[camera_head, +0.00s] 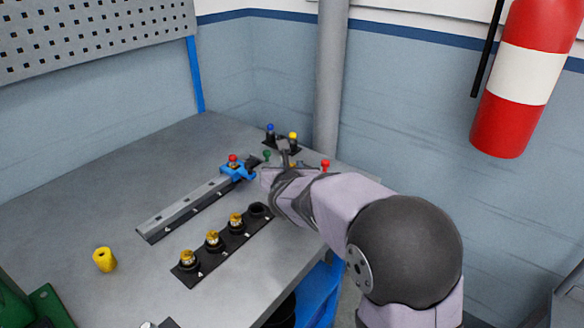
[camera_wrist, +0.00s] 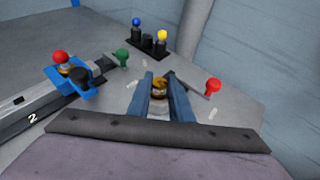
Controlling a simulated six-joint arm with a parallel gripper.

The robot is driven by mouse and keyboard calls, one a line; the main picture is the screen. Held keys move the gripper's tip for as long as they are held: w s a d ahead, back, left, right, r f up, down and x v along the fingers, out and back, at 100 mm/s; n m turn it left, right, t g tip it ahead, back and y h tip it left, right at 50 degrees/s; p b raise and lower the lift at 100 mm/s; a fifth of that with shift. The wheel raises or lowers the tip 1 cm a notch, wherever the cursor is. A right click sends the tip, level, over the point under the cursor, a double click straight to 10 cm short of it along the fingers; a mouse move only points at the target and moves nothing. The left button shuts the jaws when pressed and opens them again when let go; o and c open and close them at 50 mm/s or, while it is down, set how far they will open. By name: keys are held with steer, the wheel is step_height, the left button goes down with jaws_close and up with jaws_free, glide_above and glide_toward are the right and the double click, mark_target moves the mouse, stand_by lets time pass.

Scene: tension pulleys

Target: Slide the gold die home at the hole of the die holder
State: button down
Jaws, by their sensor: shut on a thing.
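My gripper (camera_wrist: 159,86) is shut on the gold die (camera_wrist: 159,84), which shows as a small gold ring between the two fingertips in the wrist view. In the head view my wrist hides most of the gripper, beyond the grey rail. A blue carriage (camera_wrist: 58,77) sits at the far end of the rail (camera_head: 185,210), with a red knob (camera_wrist: 61,57) and a black cylindrical part (camera_wrist: 78,76). I cannot tell for sure which part is the die holder, and its hole is not clear. The die is to the right of the carriage, apart from it.
A black strip (camera_head: 207,255) holds several gold pieces; its far place (camera_head: 259,210) looks empty. A yellow cylinder (camera_head: 104,259) stands at left. Green (camera_wrist: 122,57) and red (camera_wrist: 212,85) knobs flank the gripper. Blue (camera_wrist: 136,22) and yellow (camera_wrist: 162,35) knobs stand behind.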

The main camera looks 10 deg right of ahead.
steer(key=shift+s+f, duration=0.1)
steer(key=shift+f, duration=0.4)
steer(key=c, duration=1.5)
jaws_free()
steer(key=shift+r, duration=0.1)
steer(key=shift+r, duration=0.1)
steer(key=shift+s+a+r, duration=0.1)
steer(key=shift+s+r, duration=0.15)
steer(key=shift+s, duration=0.2)
steer(key=shift+v, duration=3.1)
